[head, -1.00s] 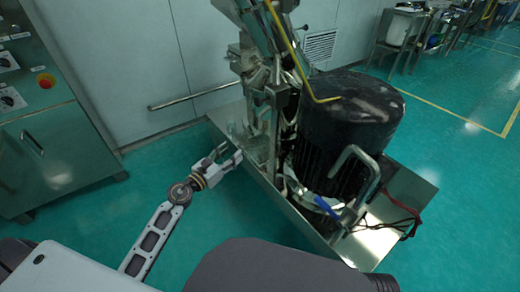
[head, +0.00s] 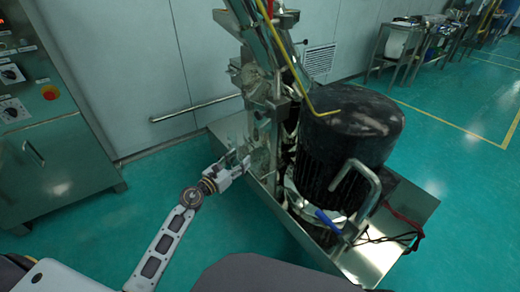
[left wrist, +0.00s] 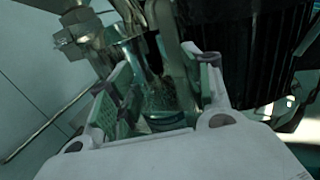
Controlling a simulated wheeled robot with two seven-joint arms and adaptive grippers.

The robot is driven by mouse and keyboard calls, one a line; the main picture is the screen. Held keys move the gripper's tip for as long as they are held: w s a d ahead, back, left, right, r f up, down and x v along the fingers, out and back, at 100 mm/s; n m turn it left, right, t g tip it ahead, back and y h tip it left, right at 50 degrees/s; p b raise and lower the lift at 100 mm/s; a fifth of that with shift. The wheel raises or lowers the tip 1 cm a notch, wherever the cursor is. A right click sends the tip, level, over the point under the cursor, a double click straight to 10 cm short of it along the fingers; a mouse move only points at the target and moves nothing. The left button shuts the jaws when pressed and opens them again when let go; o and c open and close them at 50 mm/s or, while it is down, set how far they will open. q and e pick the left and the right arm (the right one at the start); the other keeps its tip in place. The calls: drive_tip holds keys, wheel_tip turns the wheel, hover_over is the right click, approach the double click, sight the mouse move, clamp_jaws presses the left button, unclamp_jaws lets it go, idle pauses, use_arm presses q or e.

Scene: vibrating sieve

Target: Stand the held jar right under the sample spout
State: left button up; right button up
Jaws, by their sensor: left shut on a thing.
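My left gripper (head: 238,161) is at the left side of the machine's metal column, above the tray edge. In the left wrist view its two fingers (left wrist: 158,98) are shut on a clear glass jar (left wrist: 158,84). The jar looks roughly upright; its upper part overlaps metal parts of the machine behind it. In the head view the jar is too small and clear to make out well. I cannot pick out the sample spout with certainty among the metal fittings of the column (head: 258,92). My right gripper is not in view.
A large black ribbed motor (head: 340,165) stands right of the column on a shallow metal tray (head: 385,250), with a bent metal handle (head: 372,190) in front. A control cabinet (head: 50,150) stands at the left. Green floor (head: 150,200) between them is clear.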

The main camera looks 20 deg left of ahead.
sight(243, 156)
use_arm(q)
drive_tip(key=x, duration=0.4)
drive_tip(key=shift+w, duration=0.15)
drive_tip(key=b+x, duration=0.2)
drive_tip(key=x, duration=0.7)
drive_tip(key=shift+w, duration=0.2)
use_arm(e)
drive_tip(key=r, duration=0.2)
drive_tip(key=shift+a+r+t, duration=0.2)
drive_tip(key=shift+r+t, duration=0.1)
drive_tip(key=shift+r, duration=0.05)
use_arm(q)
drive_tip(key=shift+d+f, duration=0.1)
drive_tip(key=shift+f, duration=0.05)
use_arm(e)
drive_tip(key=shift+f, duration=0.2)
